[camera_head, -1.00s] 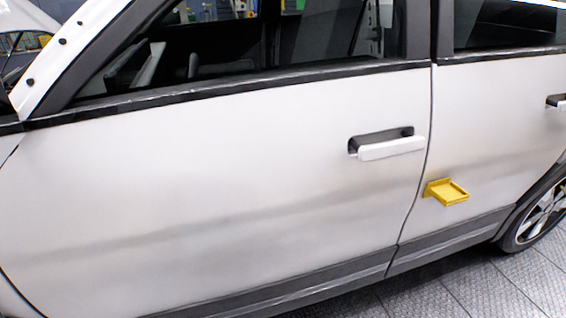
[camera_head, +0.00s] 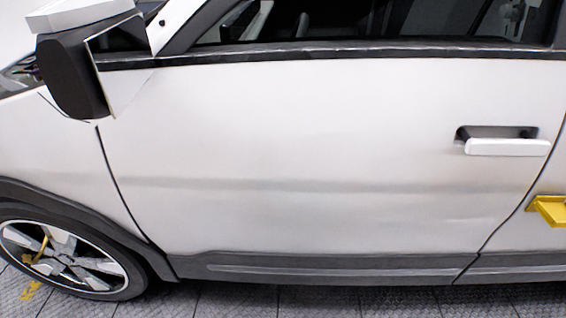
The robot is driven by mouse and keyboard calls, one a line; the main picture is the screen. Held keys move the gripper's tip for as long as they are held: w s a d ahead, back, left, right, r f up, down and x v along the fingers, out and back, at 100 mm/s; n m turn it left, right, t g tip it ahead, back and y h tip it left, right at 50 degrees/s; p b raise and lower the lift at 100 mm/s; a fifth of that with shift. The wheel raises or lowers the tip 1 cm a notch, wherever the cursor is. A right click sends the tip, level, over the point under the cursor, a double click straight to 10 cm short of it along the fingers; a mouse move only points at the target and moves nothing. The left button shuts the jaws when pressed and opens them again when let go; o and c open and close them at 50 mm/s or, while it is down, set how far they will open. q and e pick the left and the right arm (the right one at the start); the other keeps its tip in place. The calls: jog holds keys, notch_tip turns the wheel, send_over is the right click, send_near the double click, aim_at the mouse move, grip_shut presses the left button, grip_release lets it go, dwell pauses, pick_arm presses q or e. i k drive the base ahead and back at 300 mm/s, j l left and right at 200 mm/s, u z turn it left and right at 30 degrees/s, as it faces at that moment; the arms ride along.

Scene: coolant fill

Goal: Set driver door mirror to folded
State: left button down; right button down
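The driver door mirror (camera_head: 78,75) is at the upper left of the head view, at the front corner of the door window. It has a dark grey housing and a white top cap (camera_head: 80,14). It stands out from the car body, and a thin pale-edged panel shows on its right side. The white driver door (camera_head: 300,150) fills the middle, shut, with its handle (camera_head: 505,146) at the right.
The front wheel (camera_head: 68,258) is at the lower left.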

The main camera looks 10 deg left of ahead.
aim_at(93, 71)
jog(key=k+j+u, duration=0.45)
jog(key=j+u, duration=0.25)
